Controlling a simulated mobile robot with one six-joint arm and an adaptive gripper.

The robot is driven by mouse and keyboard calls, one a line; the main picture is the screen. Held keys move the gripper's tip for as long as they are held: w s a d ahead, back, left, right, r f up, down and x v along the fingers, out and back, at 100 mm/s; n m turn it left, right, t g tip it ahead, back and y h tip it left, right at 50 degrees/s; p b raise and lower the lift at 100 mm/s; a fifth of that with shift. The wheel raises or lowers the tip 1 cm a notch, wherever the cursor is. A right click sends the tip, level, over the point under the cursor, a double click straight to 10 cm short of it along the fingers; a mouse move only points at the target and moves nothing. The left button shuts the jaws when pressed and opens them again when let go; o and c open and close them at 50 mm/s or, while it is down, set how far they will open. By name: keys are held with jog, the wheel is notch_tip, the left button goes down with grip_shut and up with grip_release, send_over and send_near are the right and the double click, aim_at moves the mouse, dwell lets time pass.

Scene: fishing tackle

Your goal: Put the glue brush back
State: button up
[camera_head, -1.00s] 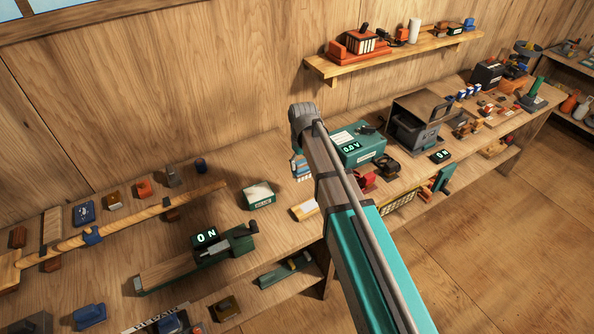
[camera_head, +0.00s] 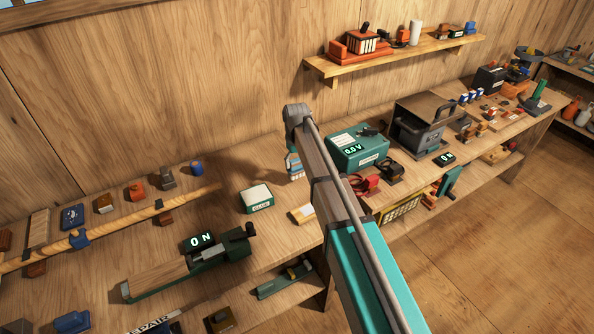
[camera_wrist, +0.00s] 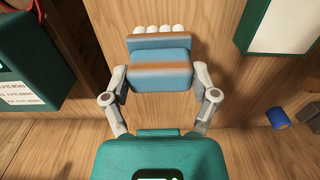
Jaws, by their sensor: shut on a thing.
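My gripper (camera_wrist: 160,72) is shut on what looks like the glue brush (camera_wrist: 158,52), a blue block with a brown-orange band and a row of white tufts at its far end. In the head view the brush (camera_head: 294,166) hangs beneath my wrist with its white tufts down, partly hidden by my arm. It seems to be above the bench, but the gap is hard to judge. A green box with a pale top (camera_head: 257,197), its front label seemingly reading glue, stands to its left. This box also shows at the upper right of the wrist view (camera_wrist: 284,24).
A teal meter box (camera_head: 358,150) stands close to the right of my wrist. A green gauge (camera_head: 190,262) lies front left, and a wooden rod (camera_head: 120,226) lies beyond it. A small pale block (camera_head: 302,214) sits near the bench edge. Bare bench shows around the green box.

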aim_at(295, 168)
jog(key=shift+w+a+f+b, duration=0.15)
jog(key=shift+w+f+b, duration=0.3)
jog(key=shift+f+b, duration=0.3)
jog(key=shift+s+f+b, duration=0.1)
jog(key=shift+f+b, duration=1.15)
jog(key=shift+f, duration=0.15)
jog(key=o, duration=0.9)
jog(key=shift+c, duration=0.2)
jog(key=shift+r, duration=0.25)
notch_tip(295, 168, up, 12)
jog(key=p, duration=1.2)
